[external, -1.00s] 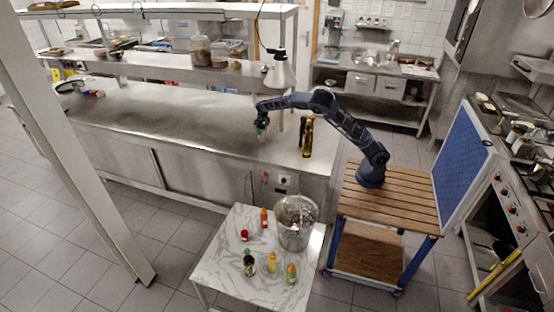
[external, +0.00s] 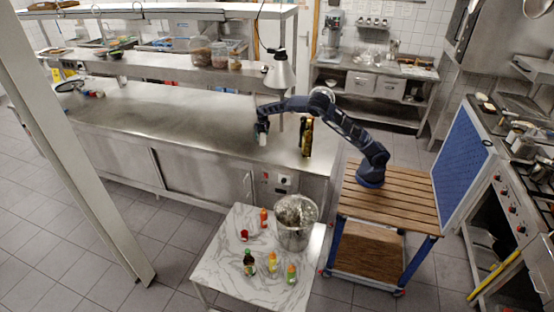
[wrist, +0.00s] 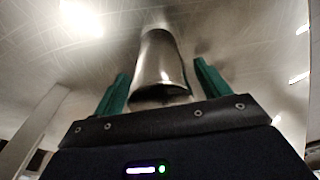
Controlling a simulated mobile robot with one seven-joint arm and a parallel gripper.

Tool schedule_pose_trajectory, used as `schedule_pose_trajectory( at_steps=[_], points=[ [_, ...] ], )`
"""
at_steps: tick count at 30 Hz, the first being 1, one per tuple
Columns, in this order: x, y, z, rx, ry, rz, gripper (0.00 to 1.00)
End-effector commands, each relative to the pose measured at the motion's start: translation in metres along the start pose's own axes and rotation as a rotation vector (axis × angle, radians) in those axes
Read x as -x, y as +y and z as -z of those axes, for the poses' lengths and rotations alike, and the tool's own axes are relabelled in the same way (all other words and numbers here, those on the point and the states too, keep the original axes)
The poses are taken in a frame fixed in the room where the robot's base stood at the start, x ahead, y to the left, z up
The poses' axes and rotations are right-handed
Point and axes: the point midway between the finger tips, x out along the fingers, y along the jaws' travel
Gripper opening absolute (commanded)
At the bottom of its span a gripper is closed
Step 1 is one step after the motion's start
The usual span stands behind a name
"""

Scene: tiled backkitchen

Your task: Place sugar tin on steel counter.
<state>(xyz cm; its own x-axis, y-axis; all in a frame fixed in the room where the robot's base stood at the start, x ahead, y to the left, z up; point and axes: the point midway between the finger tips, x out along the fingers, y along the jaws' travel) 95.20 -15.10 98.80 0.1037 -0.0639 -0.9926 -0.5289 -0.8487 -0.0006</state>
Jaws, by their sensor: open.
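A shiny metal cylinder, which seems to be the sugar tin (wrist: 160,62), shows in the wrist view between the two green fingers of my gripper (wrist: 160,85). A gap shows on each side of it. In the external view my gripper (external: 262,130) points down over the front right part of the steel counter (external: 190,115). A small pale shape, probably the tin (external: 263,140), shows just under the fingers. My gripper is open around it. I cannot tell for sure whether its base touches the counter.
Dark bottles (external: 307,138) stand on the counter to the right of my gripper. A white lamp (external: 280,72) hangs behind it. A marble table (external: 225,262) in front holds a steel pot (external: 296,230) and several small bottles. The counter to the left is largely clear.

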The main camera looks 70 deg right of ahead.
Motion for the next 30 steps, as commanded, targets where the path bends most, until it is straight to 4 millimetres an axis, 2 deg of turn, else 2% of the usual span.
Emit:
schedule_pose_trajectory(
  at_steps=[5, 18, 23, 30],
  points=[
    [0.007, -0.001, 0.0, 0.001, 0.0, 0.002, 0.75],
    [0.068, 0.0, 0.0, 0.0, 0.0, 0.001, 0.75],
    [0.077, 0.0, 0.0, 0.0, -0.001, 0.001, 0.75],
    [0.078, 0.0, 0.0, 0.0, -0.001, 0.0, 0.75]
  ],
)
